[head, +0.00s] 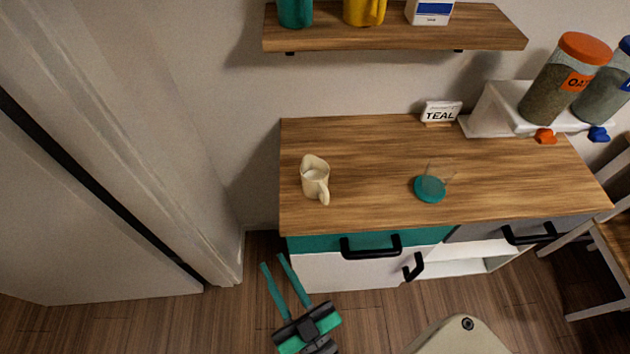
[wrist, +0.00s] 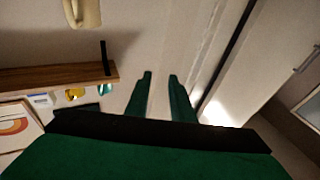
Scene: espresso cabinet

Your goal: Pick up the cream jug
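The cream jug (head: 314,181) stands upright on the left part of the wooden cabinet top (head: 375,160), with its handle towards the front right. It looks filled with something white. My gripper (head: 274,261), with two teal fingers, is in front of the cabinet's left end, apart from the jug. The fingers are spread with nothing between them. In the wrist view the open fingers (wrist: 161,76) point towards the wall, and a cream object with a handle (wrist: 84,12), apparently the jug, is cut off by the top edge.
A clear glass with a teal disc (head: 430,189) stands right of the jug. A shelf (head: 390,30) hangs above. Drawer handles (head: 371,247) protrude in front. The top between jug and glass is clear.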

